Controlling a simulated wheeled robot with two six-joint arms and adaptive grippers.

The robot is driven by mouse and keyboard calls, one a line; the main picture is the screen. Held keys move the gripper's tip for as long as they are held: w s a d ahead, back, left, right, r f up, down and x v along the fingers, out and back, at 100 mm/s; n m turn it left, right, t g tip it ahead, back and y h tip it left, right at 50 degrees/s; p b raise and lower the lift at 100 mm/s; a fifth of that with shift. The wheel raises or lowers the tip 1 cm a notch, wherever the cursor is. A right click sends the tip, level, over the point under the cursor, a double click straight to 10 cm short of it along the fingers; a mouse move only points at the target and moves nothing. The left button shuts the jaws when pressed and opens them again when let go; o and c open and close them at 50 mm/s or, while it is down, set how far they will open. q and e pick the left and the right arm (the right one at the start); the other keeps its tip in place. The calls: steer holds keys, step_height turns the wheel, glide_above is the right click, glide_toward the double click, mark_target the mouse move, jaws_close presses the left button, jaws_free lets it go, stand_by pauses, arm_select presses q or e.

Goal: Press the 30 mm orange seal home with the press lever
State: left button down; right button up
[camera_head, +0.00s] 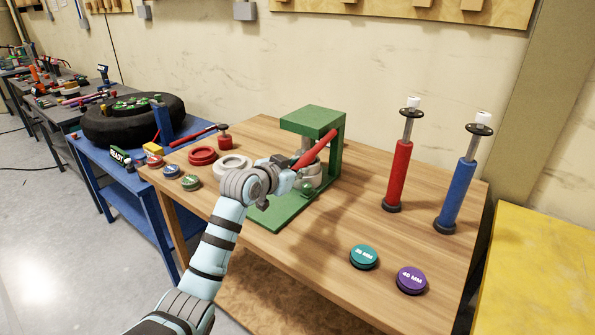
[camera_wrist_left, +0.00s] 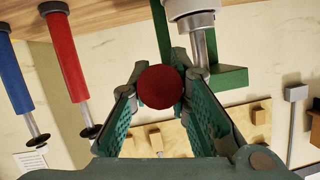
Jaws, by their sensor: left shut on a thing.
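The green press (camera_head: 310,125) stands on the wooden bench. Its red press lever (camera_head: 318,150) slants down toward the left, with its end at my left gripper (camera_head: 291,172). In the left wrist view, the lever's round red end (camera_wrist_left: 160,87) sits between the two fingers of my left gripper (camera_wrist_left: 160,95), which is shut on it. A grey cylindrical part (camera_head: 312,175) shows under the press head, partly hidden by the gripper and lever. I cannot make out the orange seal; the press and my arm hide part of that spot. My right gripper is not in view.
A red upright cylinder (camera_head: 398,175) and a blue one (camera_head: 456,195) stand on the right. A teal disc (camera_head: 364,257) and a purple disc (camera_head: 411,280) lie at the front. Red rings (camera_head: 202,156) and a white ring (camera_head: 232,165) lie left of the press.

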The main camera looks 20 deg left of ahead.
arm_select(q)
steer(key=c, duration=1.5)
jaws_free()
steer(key=shift+w+d, duration=0.15)
steer(key=v, duration=1.2)
